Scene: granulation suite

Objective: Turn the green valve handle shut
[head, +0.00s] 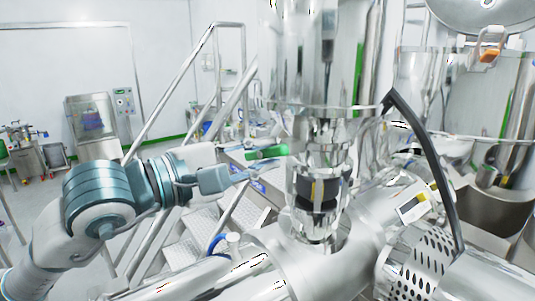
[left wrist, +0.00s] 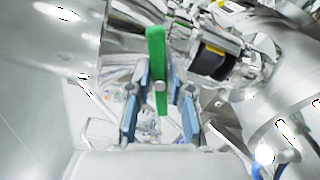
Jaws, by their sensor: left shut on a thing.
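The green valve handle (head: 266,152) sticks out to the left of the steel valve column in the head view. In the left wrist view the handle (left wrist: 155,62) stands upright in the picture, with its lower part between my two blue fingers. My left gripper (head: 243,173) comes in from the left at the handle and is shut on it; its fingers show on both sides of the handle in the left wrist view (left wrist: 160,95). The exact contact points are hard to see. My right gripper is not in view.
The steel column (head: 318,180) stands just right of the handle, on a large horizontal pipe (head: 275,255). A black hose (head: 440,165) arcs down at the right. A stair railing (head: 175,85) rises behind my left arm. Open floor lies at the far left.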

